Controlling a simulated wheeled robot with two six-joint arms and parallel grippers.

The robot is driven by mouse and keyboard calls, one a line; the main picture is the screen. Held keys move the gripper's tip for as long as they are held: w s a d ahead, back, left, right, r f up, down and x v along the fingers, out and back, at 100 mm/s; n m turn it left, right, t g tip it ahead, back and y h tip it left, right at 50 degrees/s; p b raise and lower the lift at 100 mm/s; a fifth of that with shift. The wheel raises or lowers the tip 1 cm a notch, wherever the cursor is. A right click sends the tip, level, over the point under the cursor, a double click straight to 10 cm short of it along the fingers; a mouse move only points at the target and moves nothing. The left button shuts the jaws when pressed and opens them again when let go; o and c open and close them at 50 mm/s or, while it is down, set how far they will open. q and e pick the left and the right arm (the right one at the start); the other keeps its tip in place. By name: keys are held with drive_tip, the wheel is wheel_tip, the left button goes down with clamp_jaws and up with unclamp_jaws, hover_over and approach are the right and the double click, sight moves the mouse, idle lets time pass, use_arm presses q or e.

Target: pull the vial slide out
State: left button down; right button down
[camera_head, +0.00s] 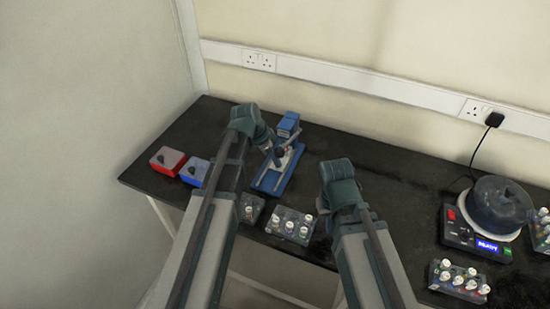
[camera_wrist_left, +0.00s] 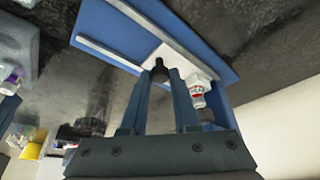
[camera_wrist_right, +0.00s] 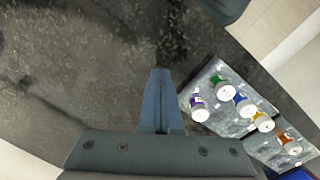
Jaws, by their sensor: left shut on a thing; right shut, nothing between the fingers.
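The blue slide device (camera_head: 268,184) stands on the black bench, its blue upright block (camera_head: 288,122) at the back. In the left wrist view its blue base (camera_wrist_left: 105,25) carries pale rails and a white slide (camera_wrist_left: 150,55) with a dark knob (camera_wrist_left: 160,72). My left gripper (camera_wrist_left: 161,77) is shut on the knob. A vial with red marking (camera_wrist_left: 197,92) sits beside the fingers, near the blue block. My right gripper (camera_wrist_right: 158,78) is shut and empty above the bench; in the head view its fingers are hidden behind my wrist.
A red box (camera_head: 168,160) and a blue box (camera_head: 194,172) stand at the left. A vial rack (camera_head: 290,225) is at the front, near my right gripper.

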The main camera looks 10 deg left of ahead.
use_arm(q)
drive_tip(key=s, duration=0.3)
drive_tip(key=s+a, duration=0.1)
drive_tip(key=s, duration=0.5)
drive_tip(key=shift+a, duration=0.35)
drive_tip(key=shift+w, duration=0.1)
drive_tip(key=c, duration=0.7)
unclamp_jaws()
drive_tip(key=shift+o, duration=0.2)
drive_tip(key=shift+a+r+p, duration=0.1)
drive_tip(key=shift+r+p, duration=0.35)
drive_tip(key=shift+p, duration=0.05)
use_arm(e)
drive_tip(key=shift+r, duration=0.5)
use_arm(q)
drive_tip(key=p+v, duration=1.1)
drive_tip(key=v, duration=0.2)
drive_tip(key=shift+p, duration=0.4)
use_arm(e)
wheel_tip(320, 180, up, 12)
